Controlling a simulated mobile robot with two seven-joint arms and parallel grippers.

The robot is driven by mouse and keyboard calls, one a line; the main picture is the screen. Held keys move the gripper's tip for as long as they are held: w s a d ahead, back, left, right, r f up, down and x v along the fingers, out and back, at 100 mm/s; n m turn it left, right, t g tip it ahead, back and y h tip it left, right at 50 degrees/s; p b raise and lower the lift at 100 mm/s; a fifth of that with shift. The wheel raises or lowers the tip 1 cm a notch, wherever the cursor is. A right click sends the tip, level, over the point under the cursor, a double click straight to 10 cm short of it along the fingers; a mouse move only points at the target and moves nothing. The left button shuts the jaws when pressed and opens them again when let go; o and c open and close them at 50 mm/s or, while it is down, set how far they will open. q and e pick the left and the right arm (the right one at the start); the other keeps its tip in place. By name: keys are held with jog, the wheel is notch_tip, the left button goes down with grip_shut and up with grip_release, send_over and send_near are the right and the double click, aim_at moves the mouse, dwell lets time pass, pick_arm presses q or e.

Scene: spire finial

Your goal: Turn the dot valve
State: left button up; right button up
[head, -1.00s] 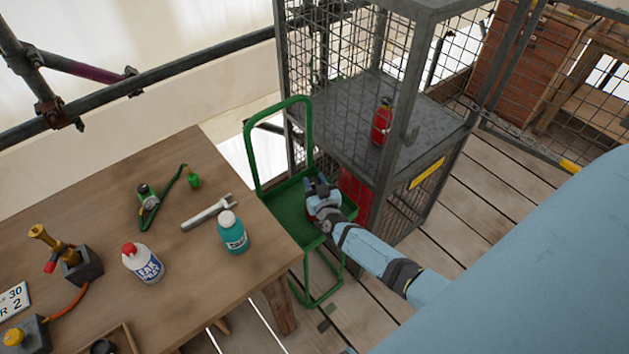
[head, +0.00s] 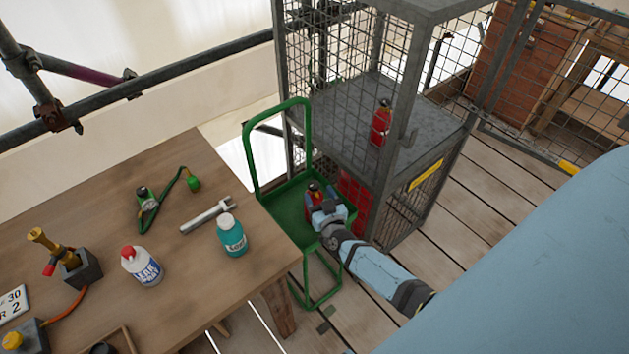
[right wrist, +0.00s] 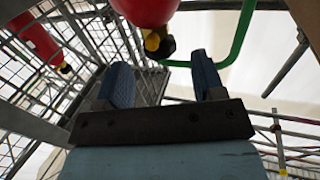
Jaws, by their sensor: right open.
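A red cylinder (head: 309,204) with a yellow and black valve (head: 314,187) stands on the green cart (head: 286,207). In the right wrist view the cylinder (right wrist: 146,10) is at the top, with its valve (right wrist: 158,42) just beyond the fingertips. My right gripper (head: 323,203) is open and empty in front of the cylinder, partly hiding it. In the right wrist view its two blue fingers (right wrist: 162,72) stand apart below the valve. I cannot make out a dot on the valve. My left gripper is not in view.
Another red cylinder (head: 381,122) stands on the grey shelf of the wire cage (head: 345,112). The wooden table (head: 185,290) at left holds a wrench (head: 207,215), a teal bottle (head: 231,236), a leak-spray bottle (head: 141,265) and a green-hosed torch (head: 150,208). The cart's green handle (head: 277,104) rises behind the cylinder.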

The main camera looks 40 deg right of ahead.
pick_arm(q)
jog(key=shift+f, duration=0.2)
pick_arm(e)
jog(key=v, duration=0.9)
